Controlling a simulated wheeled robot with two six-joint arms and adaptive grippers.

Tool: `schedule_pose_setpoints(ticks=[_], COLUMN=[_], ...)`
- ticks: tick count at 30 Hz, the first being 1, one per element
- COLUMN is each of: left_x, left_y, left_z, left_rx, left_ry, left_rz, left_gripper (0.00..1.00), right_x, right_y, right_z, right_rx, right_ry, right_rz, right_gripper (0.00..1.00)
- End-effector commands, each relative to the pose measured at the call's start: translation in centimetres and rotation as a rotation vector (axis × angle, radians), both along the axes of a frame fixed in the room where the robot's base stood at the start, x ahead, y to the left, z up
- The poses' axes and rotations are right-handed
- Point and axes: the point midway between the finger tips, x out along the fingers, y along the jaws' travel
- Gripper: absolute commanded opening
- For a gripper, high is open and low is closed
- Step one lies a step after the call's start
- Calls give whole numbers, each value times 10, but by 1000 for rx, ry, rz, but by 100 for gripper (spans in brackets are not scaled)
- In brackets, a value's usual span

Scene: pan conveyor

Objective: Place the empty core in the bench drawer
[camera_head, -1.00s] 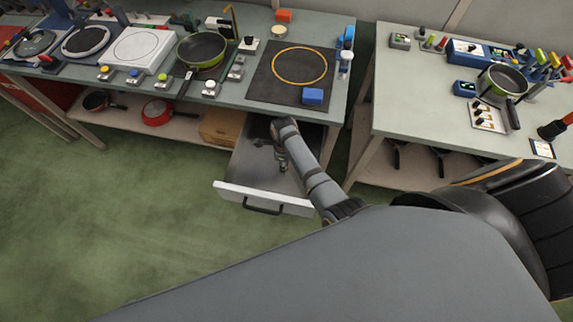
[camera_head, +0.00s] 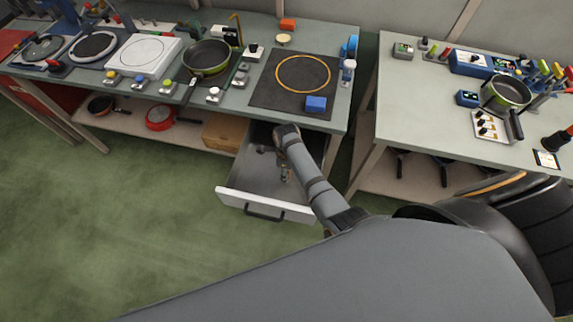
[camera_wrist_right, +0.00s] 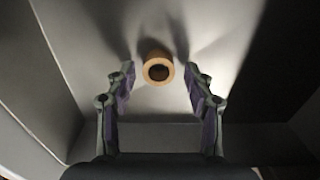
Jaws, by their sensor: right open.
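The empty core is a short tan tube with a dark hole; in the right wrist view the core (camera_wrist_right: 158,55) is inside the grey drawer, its open end facing the camera. My right gripper (camera_wrist_right: 160,78) is open, with one finger on each side of the core and a gap to both. The core appears to rest on the drawer's floor. In the head view the bench drawer (camera_head: 262,206) is pulled out below the left bench, and my right arm reaches down into it. The core cannot be made out there. My left gripper is not in view.
The left bench (camera_head: 225,100) carries a green pan (camera_head: 207,57), a dark mat with an orange ring, and a blue block (camera_head: 316,103). A cardboard box (camera_head: 225,132) sits on the shelf left of the drawer. A second bench (camera_head: 420,110) stands right. Green floor is clear in front.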

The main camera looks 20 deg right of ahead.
Motion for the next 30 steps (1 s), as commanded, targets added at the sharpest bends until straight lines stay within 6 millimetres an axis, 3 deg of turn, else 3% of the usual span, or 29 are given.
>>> schedule_pose_setpoints(ticks=[9,15,30], left_x=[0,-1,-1], left_y=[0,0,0], left_z=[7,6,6], left_rx=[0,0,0], left_ry=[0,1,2], left_rz=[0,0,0], left_gripper=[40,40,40], right_x=[2,1,1], right_y=[0,0,0], right_z=[76,108,116], right_rx=[1,1,-1], right_ry=[-6,-3,-1], right_rz=[0,0,1], right_gripper=[53,53,53])
